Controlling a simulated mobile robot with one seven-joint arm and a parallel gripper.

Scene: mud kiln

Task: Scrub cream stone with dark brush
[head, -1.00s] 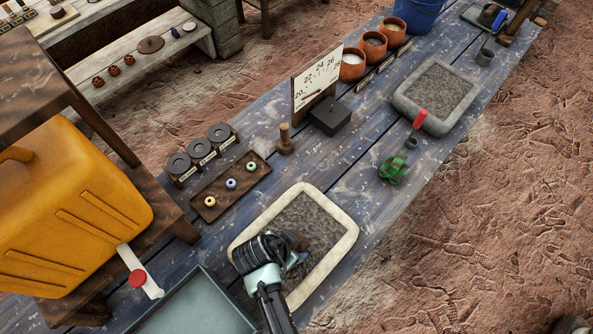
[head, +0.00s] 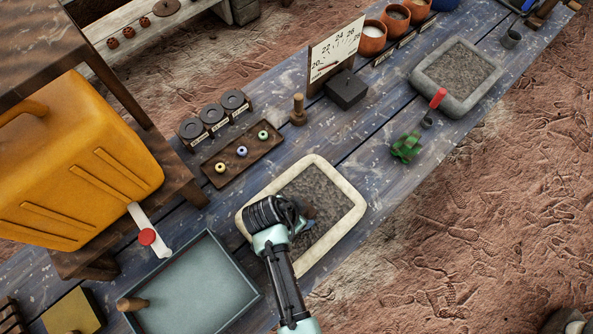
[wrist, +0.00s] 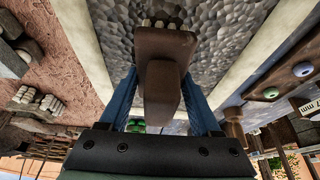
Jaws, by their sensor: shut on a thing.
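The cream stone (head: 351,210) is a rectangular slab with a pale rim and a rough grey middle, lying on the blue plank table. My gripper (head: 306,219) is over its middle, left of centre. In the wrist view, the blue fingers of my gripper (wrist: 160,85) are shut on the dark brush (wrist: 163,45), a brown block with a row of pale bristle tufts at its far end. The bristles show against the grey stone face; I cannot tell whether they touch it. In the head view the brush is mostly hidden by my gripper.
A grey-rimmed stone (head: 483,97), a red-handled tool (head: 438,98) and a green bundle (head: 406,148) are at the upper right. A bead tray (head: 225,177) and wooden peg (head: 298,110) stand behind. A shallow grey tray (head: 190,290) and orange jug (head: 85,170) are left.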

